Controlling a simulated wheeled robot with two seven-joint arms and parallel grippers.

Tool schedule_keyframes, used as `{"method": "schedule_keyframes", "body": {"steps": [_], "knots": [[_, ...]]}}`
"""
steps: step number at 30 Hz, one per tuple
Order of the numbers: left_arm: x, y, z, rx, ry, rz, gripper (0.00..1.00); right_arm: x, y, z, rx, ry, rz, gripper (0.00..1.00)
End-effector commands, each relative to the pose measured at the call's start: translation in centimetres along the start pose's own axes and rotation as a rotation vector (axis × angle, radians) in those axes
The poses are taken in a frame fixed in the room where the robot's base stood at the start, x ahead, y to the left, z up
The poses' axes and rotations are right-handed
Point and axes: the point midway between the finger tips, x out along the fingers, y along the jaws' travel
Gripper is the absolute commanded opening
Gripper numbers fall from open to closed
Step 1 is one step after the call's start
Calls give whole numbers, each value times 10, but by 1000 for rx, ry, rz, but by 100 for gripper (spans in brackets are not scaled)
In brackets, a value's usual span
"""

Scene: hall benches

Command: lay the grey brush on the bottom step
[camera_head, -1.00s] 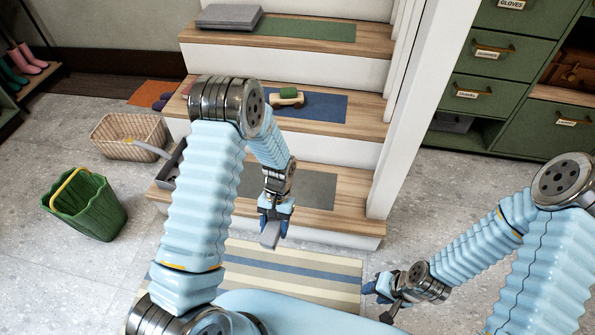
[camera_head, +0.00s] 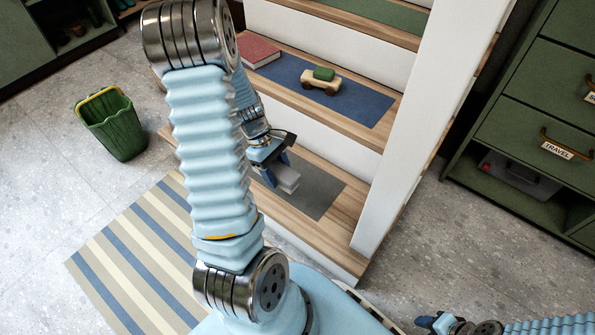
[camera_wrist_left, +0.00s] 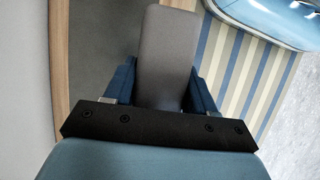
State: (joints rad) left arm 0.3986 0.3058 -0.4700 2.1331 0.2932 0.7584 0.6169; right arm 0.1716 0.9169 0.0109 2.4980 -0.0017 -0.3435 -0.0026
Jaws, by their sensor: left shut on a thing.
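The grey brush (camera_head: 287,181) is in my left gripper (camera_head: 272,168), whose blue fingers are shut on it. In the head view they are over the grey mat (camera_head: 318,196) on the wooden bottom step (camera_head: 347,215). In the left wrist view the brush (camera_wrist_left: 168,55) sticks out from between the fingers, across the mat (camera_wrist_left: 100,35) and the step's edge. I cannot tell whether it touches the mat. My arm hides the left part of the step. My right gripper (camera_head: 428,322) is at the bottom right edge, too small and cut off to read.
The step above holds a blue mat (camera_head: 365,103), a toy car (camera_head: 322,82) with a green top, and a red book (camera_head: 252,50). A green bucket (camera_head: 113,125) and a striped rug (camera_head: 130,255) are on the floor. Green drawers (camera_head: 545,110) stand at the right.

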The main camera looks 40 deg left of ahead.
Motion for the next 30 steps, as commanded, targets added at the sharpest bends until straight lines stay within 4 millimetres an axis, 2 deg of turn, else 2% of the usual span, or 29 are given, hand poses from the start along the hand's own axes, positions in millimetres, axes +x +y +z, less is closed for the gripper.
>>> {"method": "schedule_keyframes", "body": {"steps": [1,7,9,12,20,27,30], "knots": [[12,11,4,7,-1,-4,13,4,1,0,0,-1,-1,43],[47,60,23,11,1,-5,13,15,5,0,0,0,-2,43],[66,69,21,6,0,-6,13,21,7,0,1,2,-2,43],[84,82,22,7,1,-5,13,25,9,0,1,3,-1,43],[102,95,23,9,1,-4,13,29,10,-1,1,5,-1,43],[136,98,12,7,0,-4,13,44,16,-1,2,9,-1,43],[135,99,12,8,1,-3,13,42,15,-1,2,9,-1,43]]}}
